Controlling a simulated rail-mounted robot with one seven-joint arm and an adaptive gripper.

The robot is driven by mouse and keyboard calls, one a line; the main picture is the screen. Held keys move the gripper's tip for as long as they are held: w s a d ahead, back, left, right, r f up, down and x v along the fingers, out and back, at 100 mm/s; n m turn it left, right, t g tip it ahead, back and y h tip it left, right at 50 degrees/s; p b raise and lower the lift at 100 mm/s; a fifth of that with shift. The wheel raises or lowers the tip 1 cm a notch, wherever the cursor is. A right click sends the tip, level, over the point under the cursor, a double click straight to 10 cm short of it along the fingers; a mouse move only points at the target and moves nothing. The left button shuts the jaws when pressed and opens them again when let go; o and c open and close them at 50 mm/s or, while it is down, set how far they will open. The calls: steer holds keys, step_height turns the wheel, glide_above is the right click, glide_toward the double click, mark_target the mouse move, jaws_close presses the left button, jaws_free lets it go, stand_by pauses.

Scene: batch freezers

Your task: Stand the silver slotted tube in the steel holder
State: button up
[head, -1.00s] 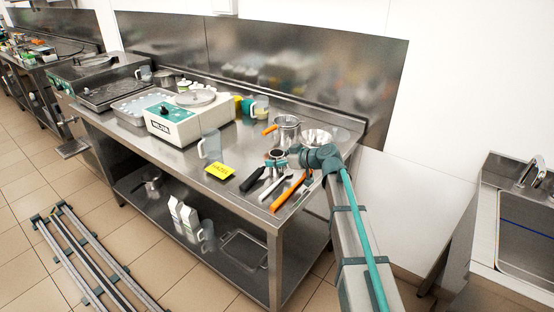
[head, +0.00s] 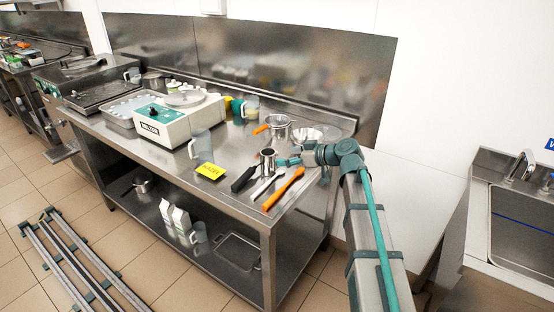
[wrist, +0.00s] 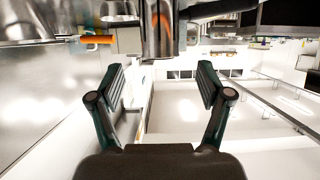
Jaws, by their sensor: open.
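An upright shiny steel cylinder, seemingly the steel holder (head: 267,164), stands on the bench near its front right in the head view. It also shows in the wrist view (wrist: 158,32), beyond my fingertips and cut by the top edge. The silver slotted tube cannot be told apart for certain; whether it is inside the cylinder is unclear. A pale silver utensil (head: 264,187) lies in front of the cylinder. My gripper (head: 287,162) is just right of the cylinder. In the wrist view my gripper (wrist: 163,88) is open with nothing between its fingers.
A black-handled tool (head: 243,180) and an orange spatula (head: 284,188) lie nearby. An orange-handled pot (head: 278,128) and a steel bowl (head: 308,135) stand behind. A yellow card (head: 210,171) and clear jug (head: 199,145) are left. The white machine (head: 172,122) stands further left.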

steer(key=shift+o, duration=0.6)
steer(key=shift+v, duration=1.5)
